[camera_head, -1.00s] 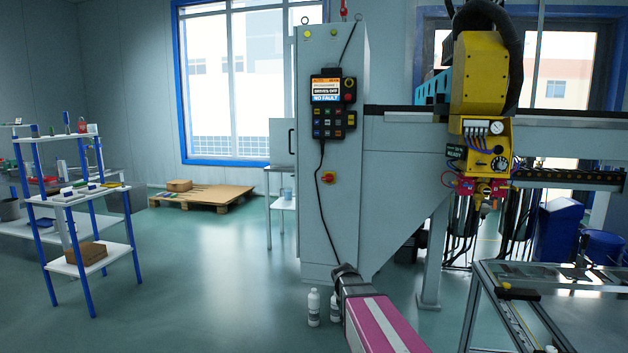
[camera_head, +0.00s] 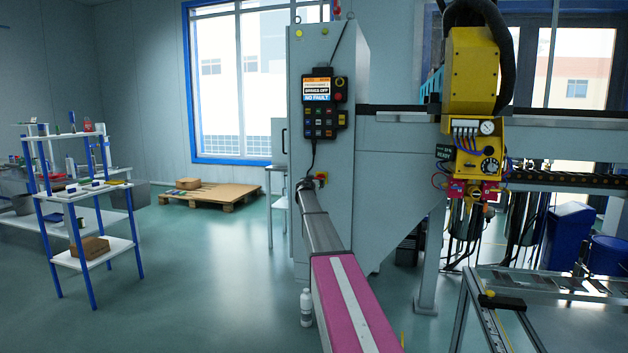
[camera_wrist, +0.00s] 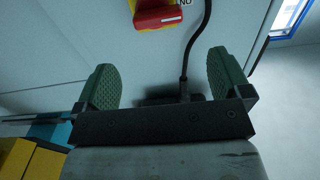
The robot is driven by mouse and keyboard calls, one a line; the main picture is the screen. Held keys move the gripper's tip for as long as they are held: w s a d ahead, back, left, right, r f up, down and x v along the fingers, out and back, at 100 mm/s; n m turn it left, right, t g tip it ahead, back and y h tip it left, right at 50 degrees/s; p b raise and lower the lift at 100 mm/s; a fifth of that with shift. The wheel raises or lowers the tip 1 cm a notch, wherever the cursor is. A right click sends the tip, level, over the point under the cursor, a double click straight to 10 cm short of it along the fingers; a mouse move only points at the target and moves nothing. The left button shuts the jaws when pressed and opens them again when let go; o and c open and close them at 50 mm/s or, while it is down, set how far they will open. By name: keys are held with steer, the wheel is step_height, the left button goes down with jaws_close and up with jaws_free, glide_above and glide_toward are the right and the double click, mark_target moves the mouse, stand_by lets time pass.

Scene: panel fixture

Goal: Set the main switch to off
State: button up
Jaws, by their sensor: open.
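The main switch is a red knob on a yellow plate, on the front of the grey cabinet (camera_head: 345,225). In the head view the switch (camera_head: 322,178) shows only in part, beside the end of my arm. In the wrist view its red handle (camera_wrist: 158,17) lies roughly crosswise at the top edge, with a partly cut-off label to its right that looks upside down. My gripper (camera_wrist: 161,62) is open, with two green padded fingers wide apart and nothing between them. The switch is beyond the fingertips, apart from them. In the head view the gripper is hard to make out.
A control pendant (camera_head: 324,103) hangs on the cabinet above the switch; its black cable (camera_wrist: 188,55) runs down past the open fingers. A yellow machine head (camera_head: 478,150) is to the right. A white bottle (camera_head: 306,307) stands on the floor near my arm.

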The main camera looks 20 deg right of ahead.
steer(key=x, duration=1)
steer(key=shift+w+d+f, duration=0.1)
steer(key=shift+d, duration=0.1)
steer(key=shift+c, duration=0.4)
steer(key=c, duration=0.9)
